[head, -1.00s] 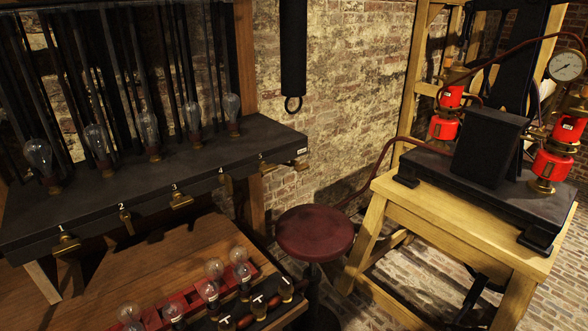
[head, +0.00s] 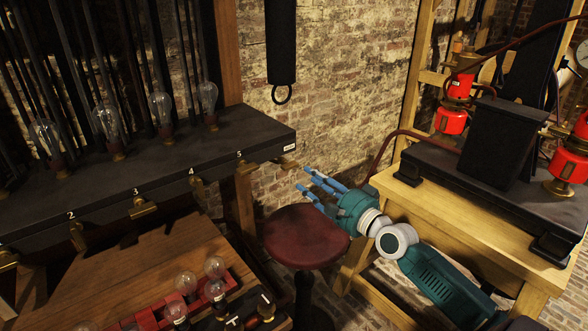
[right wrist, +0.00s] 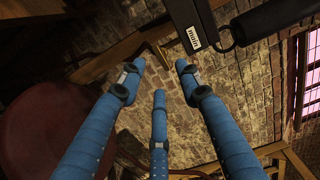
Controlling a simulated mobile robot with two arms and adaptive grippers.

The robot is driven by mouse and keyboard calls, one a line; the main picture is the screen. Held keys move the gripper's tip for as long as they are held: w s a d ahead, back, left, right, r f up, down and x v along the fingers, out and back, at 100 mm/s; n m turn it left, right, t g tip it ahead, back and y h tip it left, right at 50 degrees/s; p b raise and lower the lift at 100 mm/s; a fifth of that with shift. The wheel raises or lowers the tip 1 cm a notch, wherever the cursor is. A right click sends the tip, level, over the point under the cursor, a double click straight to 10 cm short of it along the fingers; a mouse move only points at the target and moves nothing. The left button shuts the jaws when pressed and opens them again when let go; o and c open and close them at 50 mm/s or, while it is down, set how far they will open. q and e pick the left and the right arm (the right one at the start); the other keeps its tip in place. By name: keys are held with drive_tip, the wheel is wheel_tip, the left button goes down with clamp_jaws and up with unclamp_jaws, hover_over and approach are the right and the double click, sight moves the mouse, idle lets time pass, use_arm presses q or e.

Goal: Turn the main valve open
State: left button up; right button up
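The main valve (head: 285,162) is a small brass lever at the right end of the black shelf, just below a white label (head: 291,148). In the right wrist view the label (right wrist: 195,38) reads "MAIN", and the brass lever (right wrist: 158,54) shows beside it, beyond the fingertips. My right gripper (head: 312,183) has blue fingers spread open and empty. It points left toward the lever, a little right of and below it in the head view, with a visible gap. My left gripper is not in view.
A round red stool (head: 306,238) stands below my right gripper. A wooden bench (head: 445,216) with black and red apparatus is at the right. Numbered brass taps (head: 143,207) line the shelf (head: 110,195); glass bulbs stand on it. A black cylinder (head: 281,45) hangs behind.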

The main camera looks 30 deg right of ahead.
sight(289, 165)
drive_tip(key=w, duration=0.7)
drive_tip(key=shift+w+a+f, duration=0.15)
drive_tip(key=shift+w+a, duration=0.05)
drive_tip(key=shift+w, duration=0.1)
clamp_jaws()
